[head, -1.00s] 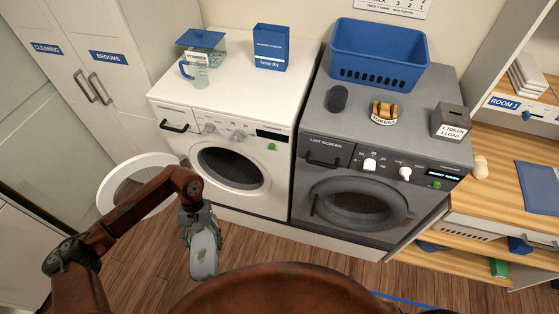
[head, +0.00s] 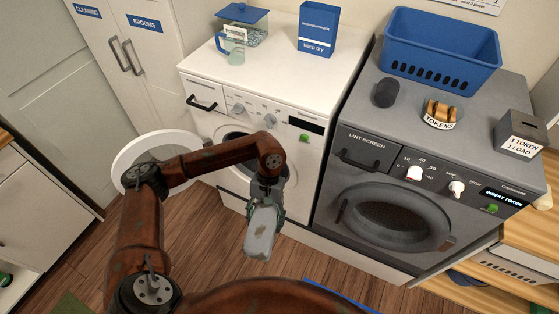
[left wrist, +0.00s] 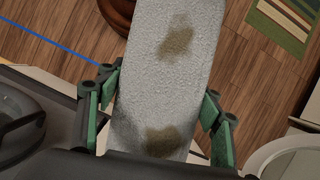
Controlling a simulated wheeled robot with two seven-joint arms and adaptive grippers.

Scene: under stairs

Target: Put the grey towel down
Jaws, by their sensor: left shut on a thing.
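The grey towel (head: 261,232) hangs from my left gripper (head: 266,205), in front of the white washing machine and above the wooden floor. In the left wrist view the towel (left wrist: 165,85) is light grey with two brown stains. The green-padded fingers of the left gripper show on both sides of it, and the gripper is shut on the towel. My right gripper is in neither view.
The white washer (head: 275,75) has its round door (head: 150,150) swung open to the left. The dark grey dryer (head: 400,150) stands to its right, door shut. On the dryer are a blue basket (head: 440,50), tokens (head: 440,113) and a token box (head: 521,135). A striped mat (left wrist: 280,30) lies on the floor.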

